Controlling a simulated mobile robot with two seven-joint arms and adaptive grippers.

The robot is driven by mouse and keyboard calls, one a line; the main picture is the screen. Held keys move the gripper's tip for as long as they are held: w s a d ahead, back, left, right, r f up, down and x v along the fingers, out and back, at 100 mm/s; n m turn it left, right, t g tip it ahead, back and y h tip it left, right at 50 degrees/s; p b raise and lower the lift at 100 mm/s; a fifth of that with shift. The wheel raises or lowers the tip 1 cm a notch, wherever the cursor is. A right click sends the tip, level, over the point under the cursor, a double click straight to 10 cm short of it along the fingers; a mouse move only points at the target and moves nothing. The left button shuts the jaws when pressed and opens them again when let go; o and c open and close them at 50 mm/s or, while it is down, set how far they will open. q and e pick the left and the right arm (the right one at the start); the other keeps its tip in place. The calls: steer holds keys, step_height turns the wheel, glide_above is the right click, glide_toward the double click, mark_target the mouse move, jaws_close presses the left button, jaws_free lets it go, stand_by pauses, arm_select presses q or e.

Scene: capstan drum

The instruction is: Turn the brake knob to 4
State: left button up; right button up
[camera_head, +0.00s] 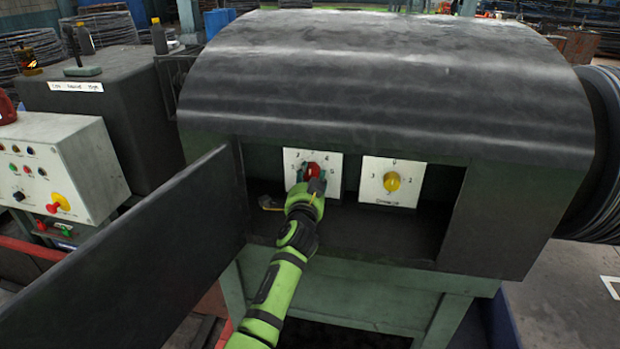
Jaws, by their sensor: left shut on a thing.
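A red knob (313,170) sits on a white numbered dial plate (331,160) inside the open recess of the dark machine housing. My left gripper (311,179) reaches into the recess and is shut on the red knob. The gripper covers the lower part of this plate, so any label there is hidden. A 4 seems to show near the top of the plate; the knob's exact setting cannot be told. A yellow knob (391,182) on a second white plate (410,181) is to the right, apart from the gripper. My right gripper is not in view.
An open dark door panel (130,260) stands out at the left of the recess. A small tan object (270,203) lies on the recess floor left of my wrist. A control box (55,165) with buttons stands far left. A wire coil (603,150) is at the right.

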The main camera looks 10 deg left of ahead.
arm_select(q)
steer(key=shift+a+f+m, duration=0.15)
steer(key=shift+f+m, duration=0.05)
steer(key=shift+m, duration=0.1)
steer(key=shift+m+b, duration=0.35)
steer(key=shift+m, duration=0.15)
steer(key=m, duration=0.2)
steer(key=shift+a+m, duration=0.1)
steer(key=shift+m, duration=0.2)
steer(key=shift+r+m+t+b, duration=0.15)
steer(key=shift+m+t+b, duration=0.25)
steer(key=shift+m, duration=1.9)
steer(key=shift+a, duration=0.1)
steer(key=o, duration=1.2)
steer(key=shift+c, duration=0.2)
